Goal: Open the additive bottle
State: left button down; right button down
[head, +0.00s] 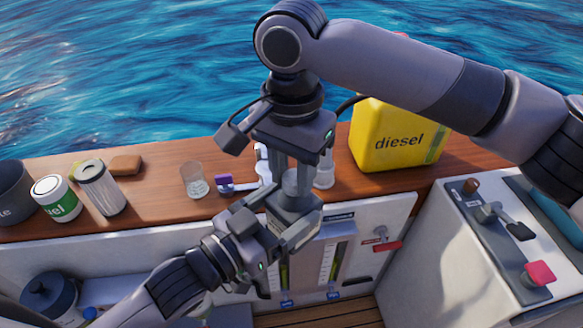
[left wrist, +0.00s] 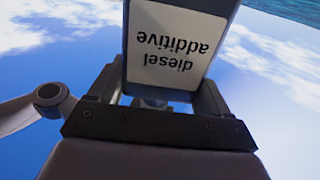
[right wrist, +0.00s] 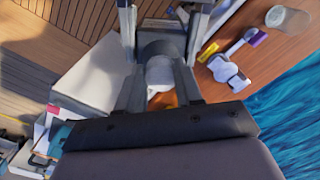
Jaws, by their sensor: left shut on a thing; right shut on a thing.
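The additive bottle (head: 297,213) is a dark grey container held in the air by the front edge of the wooden ledge. Its white "diesel additive" label (left wrist: 170,45) reads upside down in the left wrist view. My left gripper (head: 290,220) is shut on the bottle's body from the front left. My right gripper (head: 291,178) points down from above and is shut around the grey top of the bottle, which looks like the cap (right wrist: 162,48). The fingers hide parts of the bottle, and I cannot tell whether the cap is loose.
A yellow diesel canister (head: 395,137) stands close on the right of the ledge (head: 155,190). A clear glass (head: 194,180) and a purple and white item (head: 226,184) stand left of the grippers. Farther left are a ribbed cylinder (head: 100,188) and a green-labelled can (head: 56,199).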

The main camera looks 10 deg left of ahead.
jog(key=n, duration=1.2)
jog(key=shift+w+d+r, duration=0.1)
jog(key=n, duration=0.6)
jog(key=shift+d+n, duration=0.1)
jog(key=shift+n, duration=0.3)
jog(key=n, duration=0.6)
jog(key=shift+w, duration=0.15)
jog(key=n, duration=0.6)
jog(key=shift+w, duration=0.1)
jog(key=n, duration=0.4)
jog(key=shift+n, duration=0.3)
jog(key=n, duration=0.4)
jog(key=shift+w+n, duration=0.1)
jog(key=shift+n, duration=0.2)
jog(key=n, duration=0.4)
jog(key=shift+n, duration=0.4)
